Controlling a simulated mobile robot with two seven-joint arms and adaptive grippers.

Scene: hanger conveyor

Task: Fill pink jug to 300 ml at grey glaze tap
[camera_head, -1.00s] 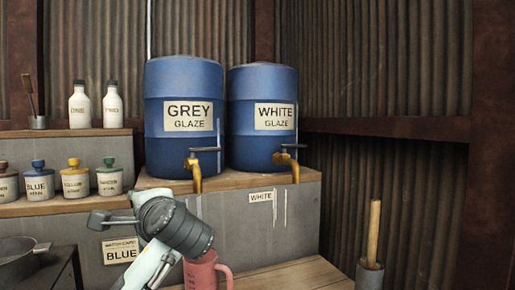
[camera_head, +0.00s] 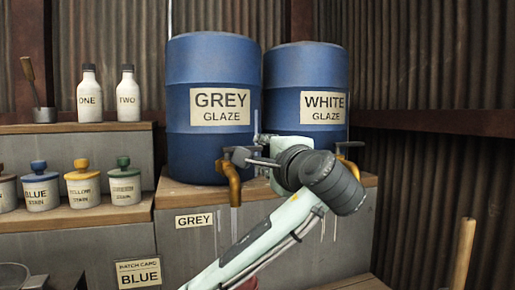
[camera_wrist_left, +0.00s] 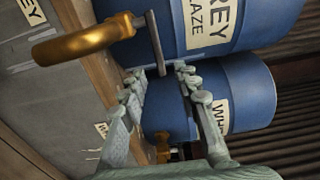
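The blue grey-glaze barrel (camera_head: 212,140) stands on a wooden ledge, with its brass grey glaze tap (camera_head: 232,182) at the front. My left gripper (camera_head: 262,152) is at the tap's dark lever. In the left wrist view its two fingers (camera_wrist_left: 160,72) are apart, and the end of the tap lever (camera_wrist_left: 155,40) reaches between their tips. I cannot tell whether they touch it. The brass tap (camera_wrist_left: 85,38) also shows there. Only a small piece of the pink jug (camera_head: 248,284) shows at the bottom edge of the head view; its level is hidden. My right gripper is out of view.
The white-glaze barrel (camera_head: 307,82) and its tap (camera_head: 347,165) stand close on the right, partly behind my left arm. Stain jars (camera_head: 82,184) and white bottles (camera_head: 128,96) line the left shelves. A wooden handle (camera_head: 463,255) stands upright at lower right.

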